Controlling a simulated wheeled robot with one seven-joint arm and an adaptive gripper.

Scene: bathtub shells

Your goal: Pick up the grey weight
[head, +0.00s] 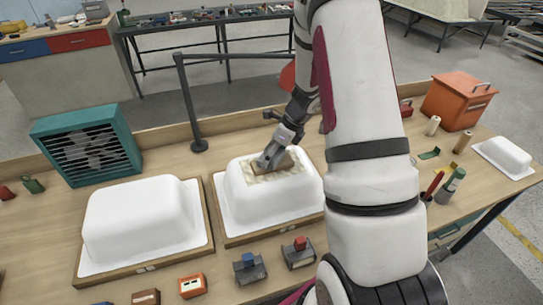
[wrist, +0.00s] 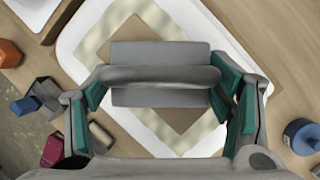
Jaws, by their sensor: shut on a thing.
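The grey weight (wrist: 160,98) is a flat block with a rounded grey handle bar across it, in the middle of the wrist view. My gripper (wrist: 160,78) has its teal-padded fingers at the two ends of the bar and is shut on the weight. In the head view my gripper (head: 268,160) is over this shell (head: 270,205). I cannot clearly separate the weight from my gripper there, nor tell whether it touches the sheet.
A second white shell (head: 140,225) stands on a wooden board to the left. A teal fan heater (head: 88,147), an orange box (head: 458,100), a black post (head: 190,105) and small blocks along the front edge (head: 248,267) surround it. My arm hides the bench right of the middle shell.

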